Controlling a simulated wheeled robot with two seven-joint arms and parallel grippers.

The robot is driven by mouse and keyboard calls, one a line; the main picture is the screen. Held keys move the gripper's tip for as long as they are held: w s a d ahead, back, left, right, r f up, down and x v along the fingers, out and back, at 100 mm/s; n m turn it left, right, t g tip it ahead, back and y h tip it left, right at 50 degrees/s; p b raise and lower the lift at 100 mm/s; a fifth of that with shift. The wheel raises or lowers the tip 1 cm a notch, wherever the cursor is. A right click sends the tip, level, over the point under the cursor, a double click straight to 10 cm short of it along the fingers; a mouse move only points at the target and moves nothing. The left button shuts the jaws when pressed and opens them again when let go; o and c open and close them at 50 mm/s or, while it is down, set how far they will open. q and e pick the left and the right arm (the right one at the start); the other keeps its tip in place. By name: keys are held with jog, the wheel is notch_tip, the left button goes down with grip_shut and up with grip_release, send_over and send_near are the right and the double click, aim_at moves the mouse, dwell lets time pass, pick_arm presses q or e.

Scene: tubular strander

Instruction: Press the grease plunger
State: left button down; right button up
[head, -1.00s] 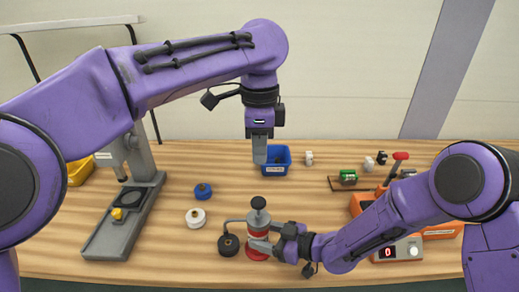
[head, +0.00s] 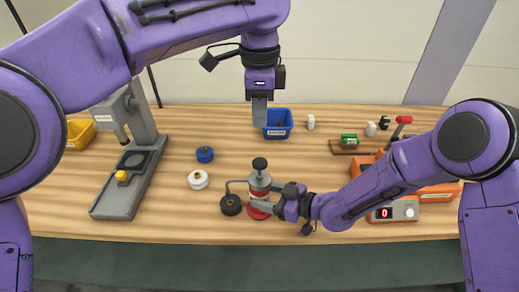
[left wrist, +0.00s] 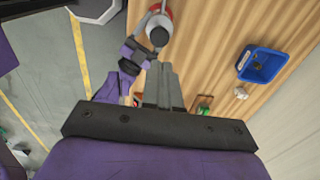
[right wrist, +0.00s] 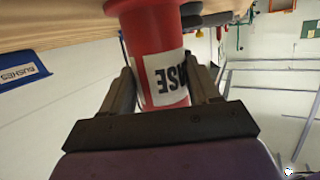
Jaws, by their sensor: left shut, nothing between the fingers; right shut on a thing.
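The grease pump (head: 260,190) stands upright near the front middle of the table, with a red body, grey top and black plunger knob (head: 260,163). A thin tube runs left from it to a black round piece (head: 231,205). My right gripper (head: 268,205) is shut around the red body; in the right wrist view the fingers press on both sides of the red, labelled cylinder (right wrist: 160,60). My left gripper (head: 259,112) is shut and empty, pointing down in the air above and behind the pump. The knob also shows in the left wrist view (left wrist: 159,37).
A blue bin (head: 278,124) stands behind the pump. A blue spool (head: 204,154) and a white spool (head: 198,180) lie to its left, near a grey press stand (head: 130,165). An orange unit with a display (head: 394,213) stands at right.

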aim_at(259, 161)
pick_arm(q)
notch_tip(259, 161, down, 10)
jog(key=shift+f, duration=0.25)
jog(key=shift+a+f, duration=0.1)
jog(key=shift+f, duration=1.45)
notch_tip(259, 161, up, 14)
jog(key=shift+r, duration=0.25)
notch_tip(259, 161, up, 3)
jog(key=shift+s+f, duration=0.15)
